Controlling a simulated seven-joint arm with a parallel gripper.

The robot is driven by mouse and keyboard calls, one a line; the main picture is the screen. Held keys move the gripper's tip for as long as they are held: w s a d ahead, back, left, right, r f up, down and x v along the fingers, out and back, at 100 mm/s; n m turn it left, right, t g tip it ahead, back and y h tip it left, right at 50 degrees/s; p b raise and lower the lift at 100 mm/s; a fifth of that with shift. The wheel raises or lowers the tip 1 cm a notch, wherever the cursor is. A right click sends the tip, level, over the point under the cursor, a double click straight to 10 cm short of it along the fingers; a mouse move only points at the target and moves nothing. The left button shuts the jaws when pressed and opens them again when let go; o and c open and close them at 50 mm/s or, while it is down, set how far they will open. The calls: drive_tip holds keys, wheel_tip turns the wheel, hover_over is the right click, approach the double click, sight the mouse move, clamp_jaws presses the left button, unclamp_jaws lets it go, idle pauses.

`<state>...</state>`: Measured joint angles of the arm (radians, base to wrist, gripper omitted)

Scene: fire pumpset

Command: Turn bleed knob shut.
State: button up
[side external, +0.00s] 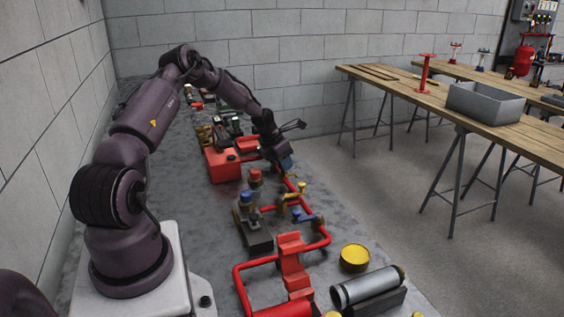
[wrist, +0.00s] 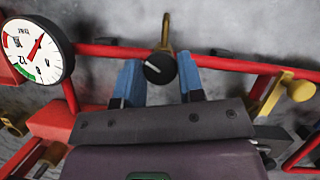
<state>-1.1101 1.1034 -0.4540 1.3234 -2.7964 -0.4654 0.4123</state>
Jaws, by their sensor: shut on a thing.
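The bleed knob (wrist: 159,67) is a small round black knob with a pale pointer line, on the red pipe in the wrist view. A brass-coloured curved spout (wrist: 166,36) rises just behind it. My gripper (wrist: 160,72) has its two blue fingers on either side of the knob, shut on it. In the side external view my gripper (side external: 286,162) is low over the red pipework at the far part of the bench, and the knob cannot be made out there.
A pressure gauge (wrist: 38,48) with a white dial stands left of my fingers. A yellow-handled valve (wrist: 300,90) is on the right. Red pipework (side external: 327,236), a yellow cap (side external: 355,257) and a silver cylinder (side external: 368,287) lie nearer on the grey bench.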

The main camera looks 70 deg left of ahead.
idle(0.3)
drive_tip(key=o, duration=0.9)
